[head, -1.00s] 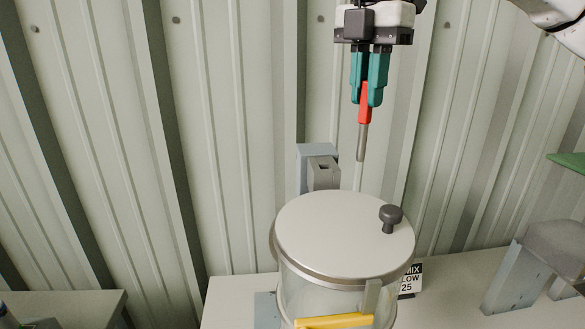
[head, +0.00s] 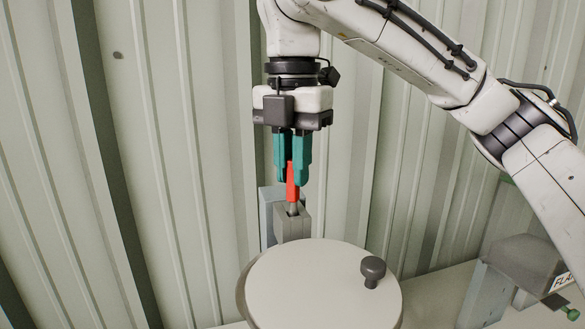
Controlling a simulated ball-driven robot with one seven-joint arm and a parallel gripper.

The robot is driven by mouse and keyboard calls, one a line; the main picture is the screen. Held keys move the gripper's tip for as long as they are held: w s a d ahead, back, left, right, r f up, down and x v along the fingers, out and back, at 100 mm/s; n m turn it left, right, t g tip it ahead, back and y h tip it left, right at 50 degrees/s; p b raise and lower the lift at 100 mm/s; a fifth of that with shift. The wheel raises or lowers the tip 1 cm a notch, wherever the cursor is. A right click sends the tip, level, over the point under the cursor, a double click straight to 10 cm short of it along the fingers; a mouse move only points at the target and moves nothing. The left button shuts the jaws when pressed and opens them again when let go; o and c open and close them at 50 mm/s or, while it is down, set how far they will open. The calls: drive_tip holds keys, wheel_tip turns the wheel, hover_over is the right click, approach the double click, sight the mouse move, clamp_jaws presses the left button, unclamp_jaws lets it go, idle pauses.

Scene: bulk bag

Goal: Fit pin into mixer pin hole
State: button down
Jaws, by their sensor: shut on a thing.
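My gripper (head: 293,178) has teal fingers and points straight down. It is shut on the red grip of the pin (head: 292,184). The pin's short grey metal shank shows below the grip, and its lower end is at the top of the grey block (head: 293,224) behind the mixer. The tip is not visible and seems to be inside the block's hole, though I cannot tell how deep. The mixer's round pale lid (head: 325,288) with a dark knob (head: 373,271) is in front of the block.
A corrugated metal wall (head: 190,150) stands close behind. A grey bracket (head: 267,215) rises beside the block. At the right, a grey hooded device (head: 530,262) with a label stands on the bench (head: 440,295). My arm spans the upper right.

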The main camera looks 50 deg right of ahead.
drive_tip(key=shift+f, duration=0.45)
drive_tip(key=c, duration=1.1)
unclamp_jaws()
wheel_tip(320, 180, up, 12)
